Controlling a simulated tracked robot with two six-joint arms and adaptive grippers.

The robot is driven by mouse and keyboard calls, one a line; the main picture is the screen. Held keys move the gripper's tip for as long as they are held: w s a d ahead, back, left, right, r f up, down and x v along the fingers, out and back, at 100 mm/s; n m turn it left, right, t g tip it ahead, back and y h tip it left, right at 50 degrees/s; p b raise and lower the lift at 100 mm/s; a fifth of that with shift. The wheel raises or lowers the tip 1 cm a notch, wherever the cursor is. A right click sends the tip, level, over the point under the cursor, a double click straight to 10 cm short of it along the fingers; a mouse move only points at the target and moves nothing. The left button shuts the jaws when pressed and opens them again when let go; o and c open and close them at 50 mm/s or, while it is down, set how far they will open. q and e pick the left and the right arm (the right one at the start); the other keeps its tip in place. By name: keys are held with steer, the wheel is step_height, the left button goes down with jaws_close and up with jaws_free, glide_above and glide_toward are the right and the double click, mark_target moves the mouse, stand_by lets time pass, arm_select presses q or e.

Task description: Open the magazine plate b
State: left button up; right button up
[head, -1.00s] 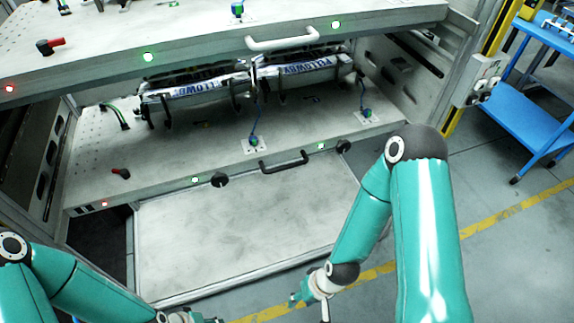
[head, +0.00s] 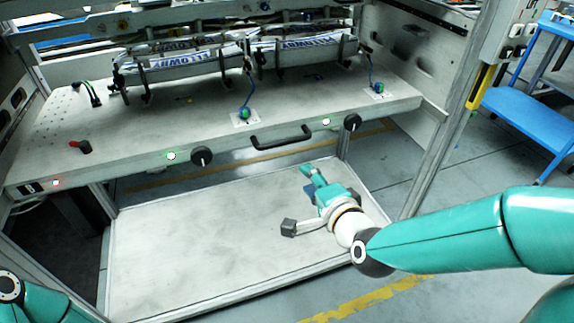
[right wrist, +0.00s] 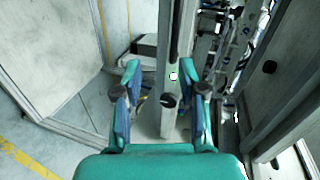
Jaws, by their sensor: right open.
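The plate with the black handle is taken as magazine plate b (head: 150,125); no letter is readable. It is a grey horizontal plate carrying labelled units. Its front edge bears the black handle (head: 281,137), a left black knob (head: 201,156) and a right black knob (head: 352,122). My right gripper (head: 309,178) is open and empty, in front of and below the handle in the head view. In the right wrist view, the plate's edge (right wrist: 170,122) runs upright beyond my open fingers (right wrist: 159,68), with a knob (right wrist: 168,100) showing between them. My left gripper is out of frame.
A pale lower panel (head: 190,250) lies below the plate. Two labelled units (head: 185,64) sit on the plate, with blue-cabled fittings (head: 245,113). Frame posts (head: 440,135) stand at the right. A blue cart (head: 535,115) is farther right; floor there is clear.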

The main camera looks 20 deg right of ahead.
mark_target(287, 143)
arm_select(q)
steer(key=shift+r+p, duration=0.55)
steer(key=shift+p, duration=0.5)
arm_select(e)
steer(key=shift+m+t, duration=0.5)
steer(key=shift+m, duration=0.1)
steer(key=x, duration=0.5)
steer(key=r+x, duration=0.1)
steer(key=x, duration=0.4)
steer(key=d+x, duration=0.1)
steer(key=x, duration=0.5)
steer(key=shift+w+r, duration=0.2)
steer(key=shift+w, duration=0.1)
jaws_close()
